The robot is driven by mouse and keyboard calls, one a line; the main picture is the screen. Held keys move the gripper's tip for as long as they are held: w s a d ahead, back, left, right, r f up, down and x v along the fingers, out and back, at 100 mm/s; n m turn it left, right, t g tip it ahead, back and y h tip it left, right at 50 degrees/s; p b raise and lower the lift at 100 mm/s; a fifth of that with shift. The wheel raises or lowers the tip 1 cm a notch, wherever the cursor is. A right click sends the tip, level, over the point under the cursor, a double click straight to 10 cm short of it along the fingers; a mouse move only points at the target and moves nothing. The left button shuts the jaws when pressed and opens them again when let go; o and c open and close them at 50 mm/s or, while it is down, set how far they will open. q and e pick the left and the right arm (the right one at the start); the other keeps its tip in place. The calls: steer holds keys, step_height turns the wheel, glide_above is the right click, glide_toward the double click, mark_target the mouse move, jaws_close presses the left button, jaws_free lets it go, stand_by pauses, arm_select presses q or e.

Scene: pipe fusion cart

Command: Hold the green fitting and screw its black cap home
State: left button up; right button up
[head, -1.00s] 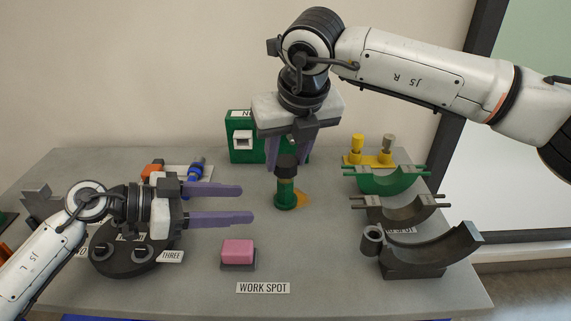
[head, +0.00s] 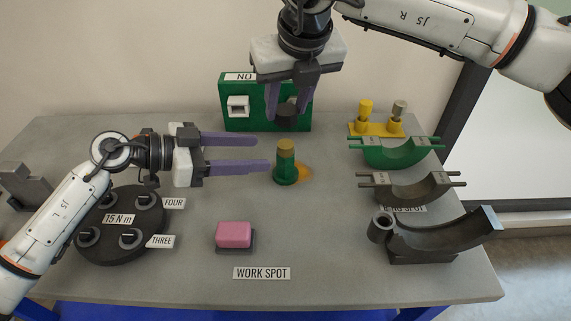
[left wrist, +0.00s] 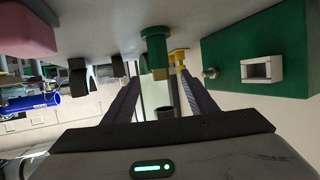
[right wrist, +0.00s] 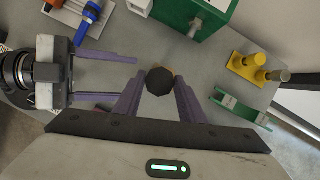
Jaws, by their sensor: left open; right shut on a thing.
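The green fitting (head: 286,172) stands upright on the table, its olive-brass top bare. It also shows in the left wrist view (left wrist: 155,45), upside down. The black cap (head: 287,115) is between the fingers of my right gripper (head: 289,112), which is shut on it. The cap is held above and apart from the fitting; in the right wrist view the cap (right wrist: 160,81) hides most of the fitting. My left gripper (head: 262,152) is open and empty, its fingers level and pointing right, with the tips just left of the fitting.
A green box (head: 250,118) stands behind. A dark round plate (head: 120,225) is at left, a pink block (head: 234,234) in front. Yellow posts (head: 365,112) and several curved cradles (head: 403,190) line the right. An orange patch (head: 303,170) lies beside the fitting.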

arm_select(q)
steer(key=x, duration=0.8)
steer(key=shift+w+d+f, duration=0.1)
steer(key=shift+w+d, duration=0.05)
steer(key=shift+d, duration=0.2)
steer(key=shift+c, duration=0.3)
jaws_close()
arm_select(e)
glide_above(287, 146)
steer(key=shift+f, duration=2.5)
